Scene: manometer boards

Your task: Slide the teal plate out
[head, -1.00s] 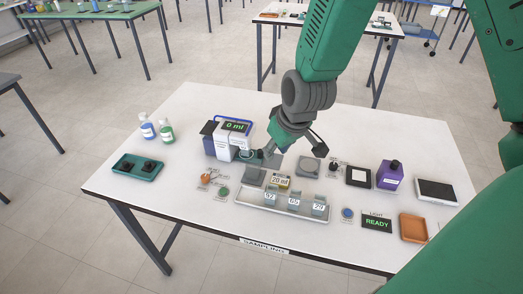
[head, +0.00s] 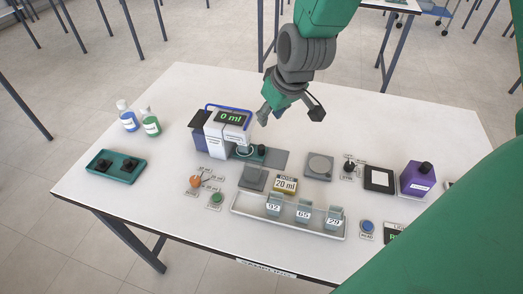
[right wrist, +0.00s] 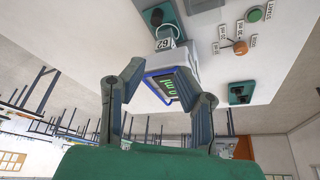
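The teal plate (head: 256,159) lies under the spout of the white and blue dispenser (head: 228,130), whose display reads 0 ml. A black knob stands on its right part, and a small cup is at its left, under the spout. A bare grey strip (head: 277,160) continues to its right. The plate also shows beyond the dispenser in the right wrist view (right wrist: 167,13). My right gripper (head: 289,115) is above and behind the plate, apart from it. My left gripper is not in view.
A clear-walled tray (head: 290,228) with three labelled cups stands in front. The table behind the dispenser is clear.

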